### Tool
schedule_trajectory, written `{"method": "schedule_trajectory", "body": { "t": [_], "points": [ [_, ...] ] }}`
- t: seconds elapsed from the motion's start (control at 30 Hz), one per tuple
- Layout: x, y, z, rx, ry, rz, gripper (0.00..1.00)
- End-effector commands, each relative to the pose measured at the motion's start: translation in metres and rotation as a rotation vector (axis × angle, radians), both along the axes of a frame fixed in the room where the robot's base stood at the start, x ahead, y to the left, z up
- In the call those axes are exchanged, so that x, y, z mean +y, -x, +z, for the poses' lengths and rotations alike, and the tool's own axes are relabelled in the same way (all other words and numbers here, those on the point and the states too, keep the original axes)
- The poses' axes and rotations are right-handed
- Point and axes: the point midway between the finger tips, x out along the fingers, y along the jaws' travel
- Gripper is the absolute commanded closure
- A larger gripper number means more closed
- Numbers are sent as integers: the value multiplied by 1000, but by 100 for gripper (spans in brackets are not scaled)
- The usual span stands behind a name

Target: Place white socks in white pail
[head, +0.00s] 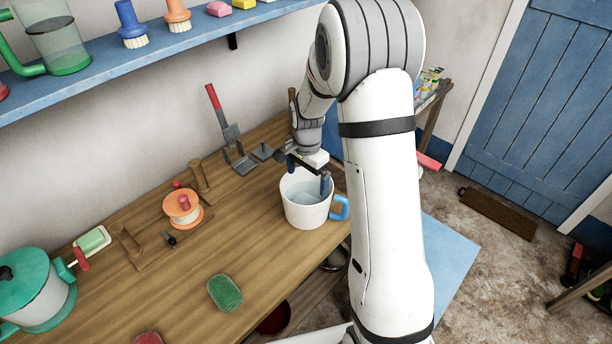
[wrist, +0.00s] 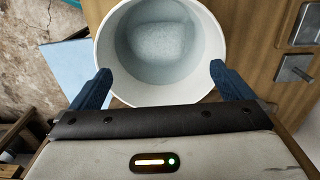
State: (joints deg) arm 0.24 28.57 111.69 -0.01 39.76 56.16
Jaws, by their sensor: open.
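The white pail (head: 304,212) with a blue handle stands upright on the wooden bench near its right edge. In the wrist view the pail's rim (wrist: 104,52) shows between my fingers, and I look down into it. Its inside is pale grey-blue with a lighter patch; I cannot tell whether that is water, cloth or the bare bottom. My gripper (head: 308,172) is over the pail's opening, its blue fingers spread apart with nothing between them; the fingers also show in the wrist view (wrist: 160,82). I cannot make out any white socks for certain.
On the bench are an orange-and-white spool (head: 183,208), a green sponge (head: 224,293), a green-lidded pot (head: 40,292) and a red-handled tool (head: 222,115). A blue shelf (head: 130,65) hangs above along the wall. A light-blue mat (head: 447,255) lies on the floor at right.

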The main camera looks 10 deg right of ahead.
Motion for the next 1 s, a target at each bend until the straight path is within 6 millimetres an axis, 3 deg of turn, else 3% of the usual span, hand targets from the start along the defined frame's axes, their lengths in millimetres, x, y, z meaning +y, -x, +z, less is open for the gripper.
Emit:
{"method": "schedule_trajectory", "body": {
  "t": [0.57, 1.0],
  "points": [
    [1, 0, 5, -1, -1, 1, 0],
    [1, 0, 67, -2, 0, 2, 0]
  ]
}}
